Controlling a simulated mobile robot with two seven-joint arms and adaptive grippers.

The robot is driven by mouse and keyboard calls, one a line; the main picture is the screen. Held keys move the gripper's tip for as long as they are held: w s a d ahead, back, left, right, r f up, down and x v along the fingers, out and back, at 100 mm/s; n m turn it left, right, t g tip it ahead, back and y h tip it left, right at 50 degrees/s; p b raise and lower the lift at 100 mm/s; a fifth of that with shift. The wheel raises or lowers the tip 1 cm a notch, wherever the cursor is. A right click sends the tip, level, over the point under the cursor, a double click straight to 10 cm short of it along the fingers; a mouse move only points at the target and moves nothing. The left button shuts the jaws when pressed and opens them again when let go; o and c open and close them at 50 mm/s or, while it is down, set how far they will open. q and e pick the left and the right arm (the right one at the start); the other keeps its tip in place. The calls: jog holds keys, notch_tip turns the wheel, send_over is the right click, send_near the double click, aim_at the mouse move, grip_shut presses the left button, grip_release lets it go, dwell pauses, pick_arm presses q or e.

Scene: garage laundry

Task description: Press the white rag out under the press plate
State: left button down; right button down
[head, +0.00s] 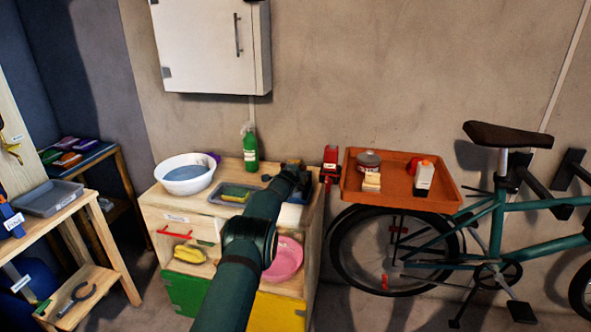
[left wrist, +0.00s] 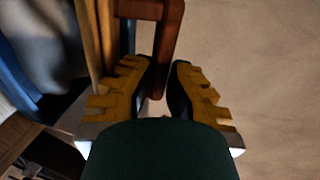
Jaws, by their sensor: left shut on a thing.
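My left arm reaches up to the back right of the wooden cabinet top, with its gripper (head: 305,176) over the right edge. In the left wrist view the yellow-padded fingers (left wrist: 166,70) close around a reddish-brown bar (left wrist: 163,45). A blue-grey tray (head: 294,197) shows partly behind my arm. I cannot make out the white rag or the press plate; my arm and gripper cover that area. My right gripper is in neither view.
A red object (head: 330,157) is just right of my gripper. An orange tray (head: 401,200) sits above the bicycle (head: 480,232).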

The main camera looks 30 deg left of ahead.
pick_arm(q)
jog(key=shift+s+a+f, duration=0.15)
jog(key=shift+s+f, duration=0.05)
jog(key=shift+f, duration=0.65)
jog(key=c, duration=1.2)
grip_release()
jog(key=shift+w+f, duration=0.1)
jog(key=shift+r, duration=0.3)
jog(key=shift+s+d+r+p, duration=0.3)
jog(key=shift+s+d+r, duration=0.1)
jog(key=shift+s, duration=0.25)
jog(key=shift+w+r+b+v, duration=0.15)
jog(key=shift+r+v, duration=0.35)
jog(key=shift+v, duration=1.8)
jog(key=shift+w+r+b+v, duration=0.15)
jog(key=shift+r+v, duration=0.4)
jog(key=shift+v, duration=1.75)
jog(key=shift+s+r+b+v, duration=0.15)
jog(key=shift+r+v, duration=0.35)
jog(key=shift+v, duration=1.8)
jog(key=shift+w+a, duration=0.1)
jog(key=shift+a, duration=0.05)
